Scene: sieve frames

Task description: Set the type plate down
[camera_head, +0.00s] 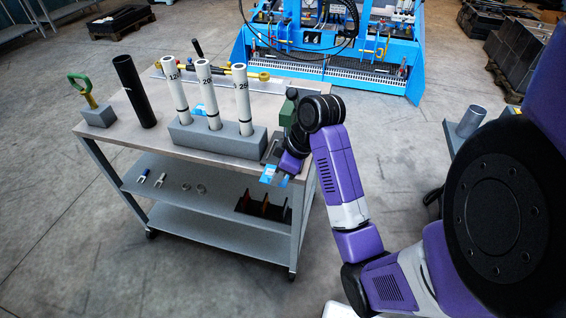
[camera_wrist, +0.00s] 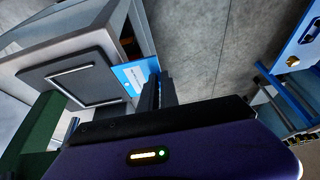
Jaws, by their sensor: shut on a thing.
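The type plate (camera_head: 271,177) is a small blue plate with white on it, at the cart's right end in the head view. It also shows in the wrist view (camera_wrist: 130,76), beside a dark square pad with a pale outline (camera_wrist: 92,82). My gripper (camera_head: 283,172) is shut on the plate. The dark fingers (camera_wrist: 160,88) meet its right edge in the wrist view. The plate appears at the edge of the cart top (camera_head: 150,142); whether it touches anything beneath is unclear. My arm hides part of the cart's right end.
A grey block (camera_head: 190,139) holds three numbered white tubes (camera_head: 207,92). A black tube (camera_head: 134,92) and a green ring-handled tool (camera_head: 84,91) stand to the left. A dark green thing (camera_wrist: 35,130) is close to my gripper. Open floor lies right of the cart.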

